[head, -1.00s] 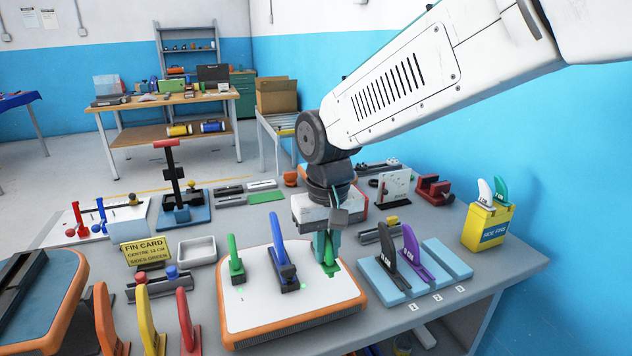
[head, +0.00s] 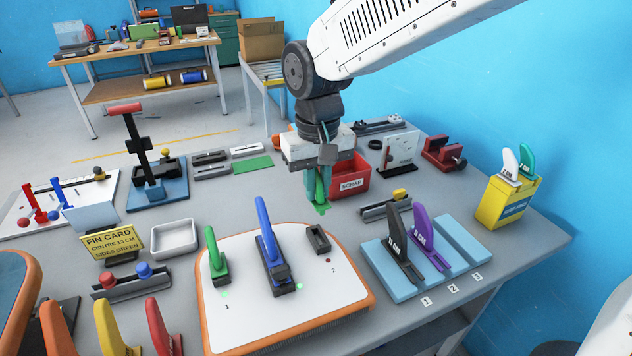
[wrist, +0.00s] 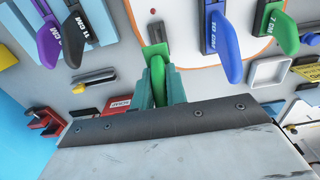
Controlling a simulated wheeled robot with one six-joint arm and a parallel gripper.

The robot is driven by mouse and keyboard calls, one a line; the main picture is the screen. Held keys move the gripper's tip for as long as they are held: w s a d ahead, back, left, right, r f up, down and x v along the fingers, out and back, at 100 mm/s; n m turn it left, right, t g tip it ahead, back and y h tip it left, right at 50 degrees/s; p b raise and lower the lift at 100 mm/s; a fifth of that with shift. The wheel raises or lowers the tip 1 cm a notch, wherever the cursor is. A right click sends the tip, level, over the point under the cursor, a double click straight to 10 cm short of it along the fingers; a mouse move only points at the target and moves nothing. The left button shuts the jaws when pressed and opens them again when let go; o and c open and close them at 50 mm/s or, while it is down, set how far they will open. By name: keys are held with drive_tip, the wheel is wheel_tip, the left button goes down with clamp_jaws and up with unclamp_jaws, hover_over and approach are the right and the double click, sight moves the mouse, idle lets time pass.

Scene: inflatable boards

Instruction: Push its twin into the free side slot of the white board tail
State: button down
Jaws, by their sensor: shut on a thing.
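The white board tail (head: 230,322) with an orange rim lies on the bench. A green fin (head: 216,254) stands in its left side slot, marked 1, and reads 7 CM in the wrist view (wrist: 274,25). A taller blue fin (head: 268,245) stands in the centre slot. The right side slot (head: 318,240), marked 2, is a dark, empty box. My gripper (head: 318,188) is shut on another green fin (head: 321,207), held in the air behind that slot. In the wrist view the held fin (wrist: 157,78) is beside the slot (wrist: 154,33), apart from it.
A red scrap bin (head: 352,182) is behind the held fin. A blue rack (head: 382,272) with black and purple fins stands right of the board. A yellow fin bin (head: 505,203) is farther right. A fin card (head: 112,243) and white tray (head: 174,238) are on the left.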

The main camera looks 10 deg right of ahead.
sight(317, 209)
drive_tip(key=shift+s+f, duration=0.1)
drive_tip(key=shift+f, duration=2.8)
drive_tip(key=shift+f, duration=1.55)
drive_tip(key=c, duration=1.3)
unclamp_jaws()
wheel_tip(317, 209, up, 8)
drive_tip(key=shift+f, duration=0.1)
